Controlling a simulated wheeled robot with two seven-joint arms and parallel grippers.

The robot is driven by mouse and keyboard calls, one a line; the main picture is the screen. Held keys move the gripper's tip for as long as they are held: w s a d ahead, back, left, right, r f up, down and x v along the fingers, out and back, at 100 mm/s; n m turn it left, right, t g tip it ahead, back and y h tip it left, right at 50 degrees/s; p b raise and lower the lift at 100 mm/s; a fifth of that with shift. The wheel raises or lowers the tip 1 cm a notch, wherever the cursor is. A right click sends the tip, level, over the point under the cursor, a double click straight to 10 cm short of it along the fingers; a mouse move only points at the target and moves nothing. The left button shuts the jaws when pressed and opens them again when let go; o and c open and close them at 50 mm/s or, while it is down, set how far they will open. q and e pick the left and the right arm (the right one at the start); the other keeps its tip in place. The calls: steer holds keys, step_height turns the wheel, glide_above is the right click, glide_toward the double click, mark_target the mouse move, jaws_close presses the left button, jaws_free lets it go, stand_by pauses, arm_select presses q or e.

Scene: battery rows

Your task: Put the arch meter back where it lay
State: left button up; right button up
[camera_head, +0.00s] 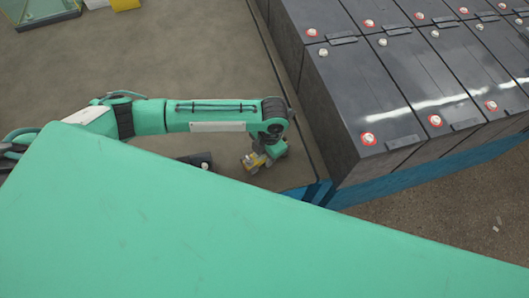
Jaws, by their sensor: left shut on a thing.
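My left gripper (262,158) is at the end of the green arm that comes in from the left. It is low beside the front left corner of the battery row and shut on a small yellow and grey thing (254,161). This looks like the arch meter, but it is small and partly hidden by the gripper, so its shape is unclear. I cannot tell whether it touches the brown surface (150,65) below. My right gripper is not in view.
Dark batteries (360,95) with red-ringed terminals stand in rows at the right, above a blue edge (400,185). A dark object (190,158) lies left of the gripper, partly hidden. A glassy green tray (40,22) and a yellow thing (125,4) are at the top left.

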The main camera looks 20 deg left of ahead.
arm_select(q)
steer(key=o, duration=1.2)
steer(key=shift+f, duration=0.1)
steer(key=r, duration=0.4)
steer(key=w+r+b, duration=0.1)
steer(key=r, duration=0.3)
steer(key=d+r, duration=0.1)
steer(key=r, duration=0.3)
steer(key=shift+w+r+b, duration=0.1)
steer(key=shift+w+b, duration=0.15)
steer(key=shift+b, duration=0.15)
